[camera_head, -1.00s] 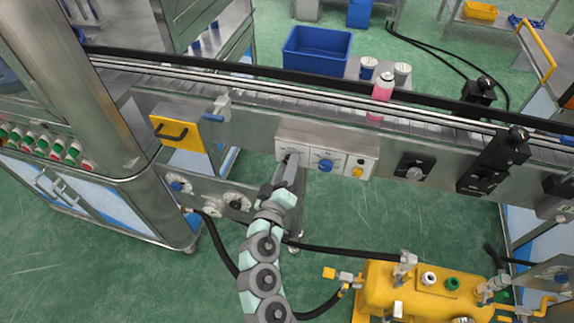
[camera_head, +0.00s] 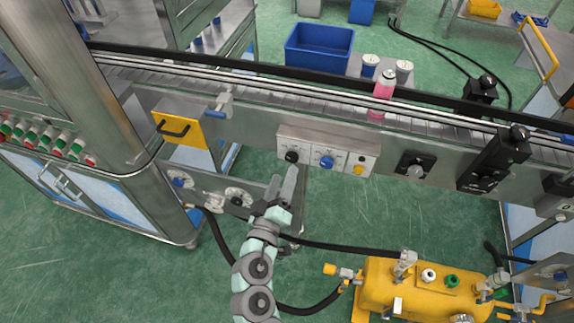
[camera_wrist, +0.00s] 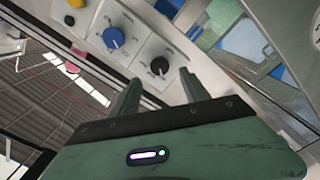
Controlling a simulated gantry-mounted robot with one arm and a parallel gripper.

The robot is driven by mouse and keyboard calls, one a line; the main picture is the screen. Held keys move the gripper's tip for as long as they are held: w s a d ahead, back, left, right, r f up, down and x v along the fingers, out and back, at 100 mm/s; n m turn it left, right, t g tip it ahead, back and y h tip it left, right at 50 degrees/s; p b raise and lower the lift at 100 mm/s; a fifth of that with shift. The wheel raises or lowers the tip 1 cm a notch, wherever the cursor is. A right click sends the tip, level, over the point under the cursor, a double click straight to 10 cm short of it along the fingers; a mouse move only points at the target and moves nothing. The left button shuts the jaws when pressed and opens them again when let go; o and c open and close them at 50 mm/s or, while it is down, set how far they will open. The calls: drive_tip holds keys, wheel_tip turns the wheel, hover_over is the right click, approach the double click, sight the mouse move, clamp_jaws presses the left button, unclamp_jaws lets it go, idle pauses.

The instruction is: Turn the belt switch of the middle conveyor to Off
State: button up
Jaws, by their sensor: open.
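The control panel (camera_head: 308,155) is on the front side of the conveyor (camera_head: 240,97). It carries a black knob (camera_head: 291,156), a blue knob (camera_head: 326,162) and a yellow button (camera_head: 359,170). In the wrist view the black knob (camera_wrist: 160,66) lies just beyond and between my fingertips, with the blue knob (camera_wrist: 113,38) to its upper left. The labels are too small to read, so I cannot tell which setting the black knob points to. My gripper (camera_head: 284,175) is open and empty, just below and in front of the black knob, apart from it.
A pink bottle (camera_head: 382,92) stands on the conveyor. A yellow handled plate (camera_head: 180,130) is left of the panel, and another dark knob unit (camera_head: 415,167) is to the right. A yellow tank machine (camera_head: 425,290) stands lower right. Green floor lies in front.

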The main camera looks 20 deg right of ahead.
drive_tip(key=v, duration=0.5)
drive_tip(key=shift+s+a, duration=0.1)
drive_tip(key=shift+s, duration=0.05)
drive_tip(key=shift+a, duration=0.1)
